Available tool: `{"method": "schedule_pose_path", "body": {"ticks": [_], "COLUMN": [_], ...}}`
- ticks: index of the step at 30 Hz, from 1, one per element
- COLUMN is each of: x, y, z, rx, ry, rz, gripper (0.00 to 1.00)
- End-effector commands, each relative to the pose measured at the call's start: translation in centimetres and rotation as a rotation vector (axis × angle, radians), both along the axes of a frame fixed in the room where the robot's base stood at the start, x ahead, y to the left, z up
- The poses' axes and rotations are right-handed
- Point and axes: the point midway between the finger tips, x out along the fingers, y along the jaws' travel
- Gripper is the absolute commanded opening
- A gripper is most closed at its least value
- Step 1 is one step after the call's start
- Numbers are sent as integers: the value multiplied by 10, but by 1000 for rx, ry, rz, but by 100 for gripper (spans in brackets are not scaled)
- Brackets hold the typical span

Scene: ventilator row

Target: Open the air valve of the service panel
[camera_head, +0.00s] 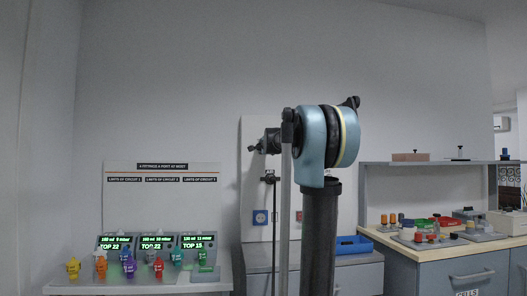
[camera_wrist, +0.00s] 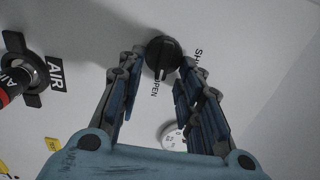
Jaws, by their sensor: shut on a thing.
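The service panel (camera_head: 254,180) is a pale upright board behind my arm in the head view. In the wrist view a round black valve knob (camera_wrist: 158,52) sits on the pale panel face. The word OPEN is printed below it and a partly hidden word starting SH to its right. A raised bar on the knob runs roughly up and down, its lower end near OPEN. My gripper (camera_wrist: 163,62) has its fingertips on either side of the knob, shut on it. In the head view, my arm hides the knob and much of the panel.
A black fitting (camera_wrist: 35,70) with a red part sits left of the knob, beside an AIR label. A round white gauge (camera_wrist: 172,136) is below, partly covered by a finger. A blue tray (camera_head: 354,246) and a cluttered bench (camera_head: 430,255) stand right of the panel.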

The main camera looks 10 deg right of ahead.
Motion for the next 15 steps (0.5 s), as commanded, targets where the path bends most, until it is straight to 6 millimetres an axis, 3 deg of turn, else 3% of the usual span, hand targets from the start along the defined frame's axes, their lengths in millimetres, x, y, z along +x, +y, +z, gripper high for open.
{"method": "schedule_pose_path", "body": {"ticks": [7, 8, 10, 15], "x": [0, 0, 0, 0], "y": [-3, -4, -3, -2], "z": [-2, -2, -2, -1], "rx": [-2, -2, -2, -2], "ry": [0, 0, 0, 0], "rz": [-8, -8, -8, -5], "gripper": [9, 35, 51, 53]}}
